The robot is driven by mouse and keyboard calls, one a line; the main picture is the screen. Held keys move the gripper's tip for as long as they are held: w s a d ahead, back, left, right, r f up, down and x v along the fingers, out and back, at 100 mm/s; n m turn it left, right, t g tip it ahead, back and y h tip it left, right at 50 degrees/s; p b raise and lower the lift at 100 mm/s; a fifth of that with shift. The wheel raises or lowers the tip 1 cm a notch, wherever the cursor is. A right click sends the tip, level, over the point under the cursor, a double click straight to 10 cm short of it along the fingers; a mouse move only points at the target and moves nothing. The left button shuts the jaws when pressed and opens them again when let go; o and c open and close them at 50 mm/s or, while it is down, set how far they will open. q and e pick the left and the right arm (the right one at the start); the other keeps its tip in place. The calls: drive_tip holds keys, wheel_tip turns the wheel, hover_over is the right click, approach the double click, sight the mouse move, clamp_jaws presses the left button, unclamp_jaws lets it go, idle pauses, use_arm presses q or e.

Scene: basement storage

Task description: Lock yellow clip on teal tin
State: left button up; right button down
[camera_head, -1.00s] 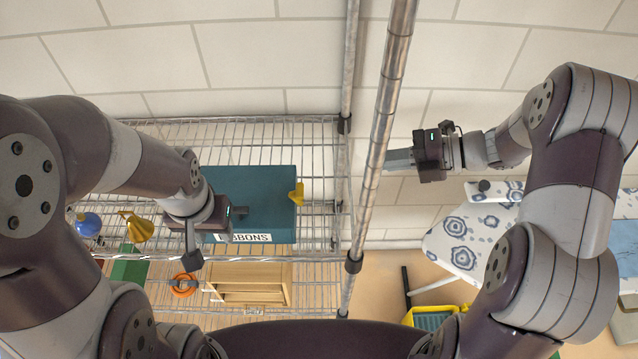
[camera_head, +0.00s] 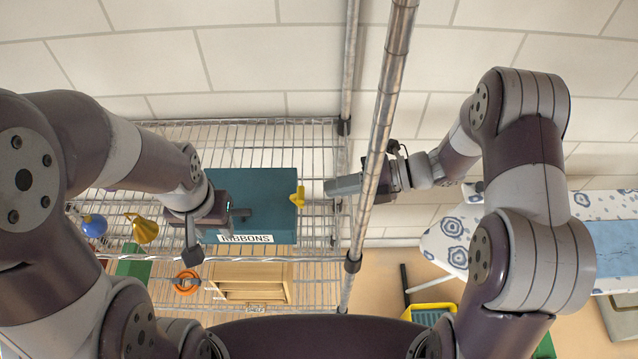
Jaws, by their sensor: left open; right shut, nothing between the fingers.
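The teal tin (camera_head: 262,190) lies on the top wire shelf, with a RIBBONS label along its front edge. The yellow clip (camera_head: 297,197) sits at the tin's right edge and sticks out to the right. My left gripper (camera_head: 238,216) is open at the tin's left front corner, with its fingers by the tin; whether they touch it is unclear. My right gripper (camera_head: 332,187) is shut and empty, pointing left just right of the clip, with a small gap between them. A shelf post crosses in front of part of the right gripper.
Metal posts (camera_head: 385,110) stand at the shelf's (camera_head: 310,150) right end. A blue ball (camera_head: 93,225), a yellow funnel (camera_head: 143,230), an orange ring (camera_head: 186,283) and a wooden crate (camera_head: 250,290) are to the left and below. An ironing board (camera_head: 450,240) stands at right.

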sight(301, 199)
drive_tip(key=p+x, duration=0.1)
drive_tip(key=x, duration=0.3)
idle(0.4)
